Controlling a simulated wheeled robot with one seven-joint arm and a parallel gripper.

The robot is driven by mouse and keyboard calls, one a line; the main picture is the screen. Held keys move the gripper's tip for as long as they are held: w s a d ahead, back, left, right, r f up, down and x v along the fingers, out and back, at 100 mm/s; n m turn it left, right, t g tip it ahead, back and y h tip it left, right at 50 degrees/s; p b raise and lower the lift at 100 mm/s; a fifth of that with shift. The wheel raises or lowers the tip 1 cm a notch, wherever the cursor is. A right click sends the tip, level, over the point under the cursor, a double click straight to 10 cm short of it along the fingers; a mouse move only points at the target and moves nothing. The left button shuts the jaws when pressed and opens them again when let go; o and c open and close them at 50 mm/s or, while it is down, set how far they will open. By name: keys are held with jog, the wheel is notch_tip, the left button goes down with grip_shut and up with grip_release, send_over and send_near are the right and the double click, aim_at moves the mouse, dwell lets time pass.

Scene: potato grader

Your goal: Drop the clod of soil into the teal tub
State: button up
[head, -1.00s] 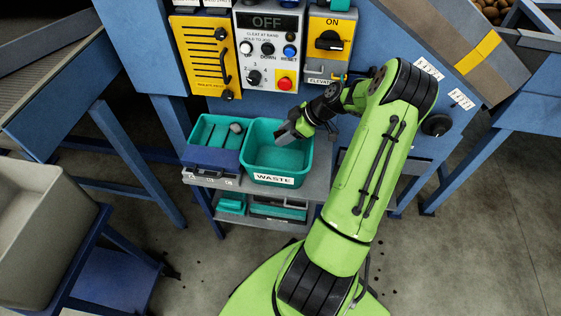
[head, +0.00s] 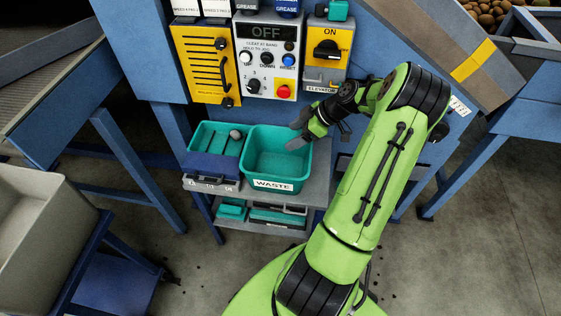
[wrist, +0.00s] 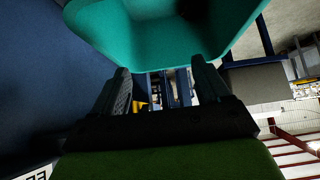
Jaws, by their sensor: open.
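The teal tub (head: 276,157), labelled WASTE, stands on a grey shelf, and its visible inside looks empty in the head view. My gripper (head: 298,131) is at the tub's right rim, its fingers apart and pointing left over the opening. In the wrist view my gripper (wrist: 163,85) is open with nothing between the fingers, and the teal tub (wrist: 110,35) fills the top. I cannot make out the clod of soil for certain. A dark patch shows against the tub at the top of the wrist view; I cannot tell whether it is the clod or shadow.
A teal divided tray (head: 203,135) with a small grey round item (head: 235,134) stands left of the tub. The control panel (head: 268,58) rises behind. A lower shelf (head: 280,224) holds more teal trays. A pale bin (head: 40,230) stands at left.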

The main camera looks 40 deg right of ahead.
jog(key=p+v, duration=0.2)
jog(key=v, duration=0.8)
jog(key=shift+s+r+p, duration=0.25)
jog(key=shift+p, duration=0.15)
jog(key=shift+d, duration=0.1)
jog(key=w+a+r+m+g+h+p, duration=0.1)
jog(key=w+a+r+g+p, duration=0.1)
jog(key=a+r, duration=0.6)
jog(key=w+a+r+m+g+h+p, duration=0.1)
jog(key=w+a+r+g+h+p, duration=0.15)
jog(key=a+r, duration=0.55)
jog(key=s+a+r+m+t+p, duration=0.2)
jog(key=s+a+r, duration=0.1)
jog(key=s+a, duration=0.4)
jog(key=s+a+r+m+t+h+p, duration=0.1)
jog(key=s+a+r+m+p, duration=0.1)
jog(key=s+a, duration=0.6)
notch_tip(320, 180, up, 2)
jog(key=shift+s+a+r+m+t, duration=0.25)
jog(key=shift+a+m+t, duration=0.1)
jog(key=shift+a+m, duration=0.6)
